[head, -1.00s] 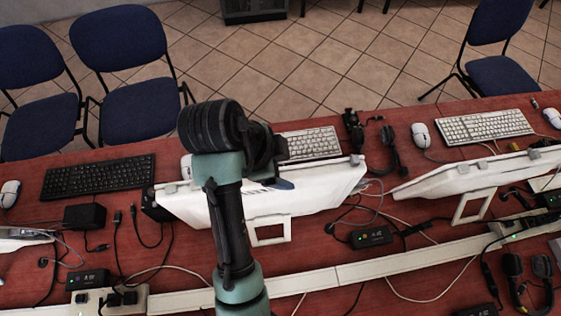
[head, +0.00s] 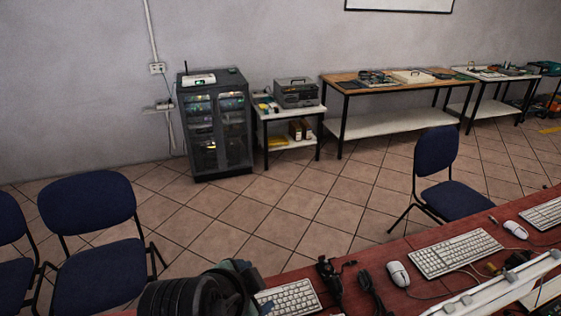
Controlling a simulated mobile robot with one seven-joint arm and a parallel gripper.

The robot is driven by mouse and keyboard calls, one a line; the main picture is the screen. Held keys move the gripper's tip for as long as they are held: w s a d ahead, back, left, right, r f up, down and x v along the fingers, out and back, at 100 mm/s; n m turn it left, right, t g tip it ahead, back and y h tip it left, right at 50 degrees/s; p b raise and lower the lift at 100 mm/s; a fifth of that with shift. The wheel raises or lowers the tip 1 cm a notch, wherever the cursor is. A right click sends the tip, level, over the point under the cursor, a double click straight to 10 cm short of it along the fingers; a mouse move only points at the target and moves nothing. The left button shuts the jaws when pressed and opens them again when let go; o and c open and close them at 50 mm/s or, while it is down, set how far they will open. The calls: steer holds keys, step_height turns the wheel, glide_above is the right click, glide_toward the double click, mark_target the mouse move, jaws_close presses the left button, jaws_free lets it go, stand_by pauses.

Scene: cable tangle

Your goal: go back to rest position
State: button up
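My arm shows only at the bottom edge of the head view, as a dark, ribbed joint with a teal part, over the red table (head: 425,297). The rest of the arm is below the picture. My gripper is not in view, so I cannot see whether it holds anything.
The table carries white keyboards (head: 455,253), a white mouse (head: 398,274) and dark cables. Blue chairs (head: 92,240) stand at the left, another (head: 445,178) at the right. A dark server cabinet (head: 214,124) and workbenches (head: 400,82) line the wall. Tiled floor (head: 300,205) lies open between.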

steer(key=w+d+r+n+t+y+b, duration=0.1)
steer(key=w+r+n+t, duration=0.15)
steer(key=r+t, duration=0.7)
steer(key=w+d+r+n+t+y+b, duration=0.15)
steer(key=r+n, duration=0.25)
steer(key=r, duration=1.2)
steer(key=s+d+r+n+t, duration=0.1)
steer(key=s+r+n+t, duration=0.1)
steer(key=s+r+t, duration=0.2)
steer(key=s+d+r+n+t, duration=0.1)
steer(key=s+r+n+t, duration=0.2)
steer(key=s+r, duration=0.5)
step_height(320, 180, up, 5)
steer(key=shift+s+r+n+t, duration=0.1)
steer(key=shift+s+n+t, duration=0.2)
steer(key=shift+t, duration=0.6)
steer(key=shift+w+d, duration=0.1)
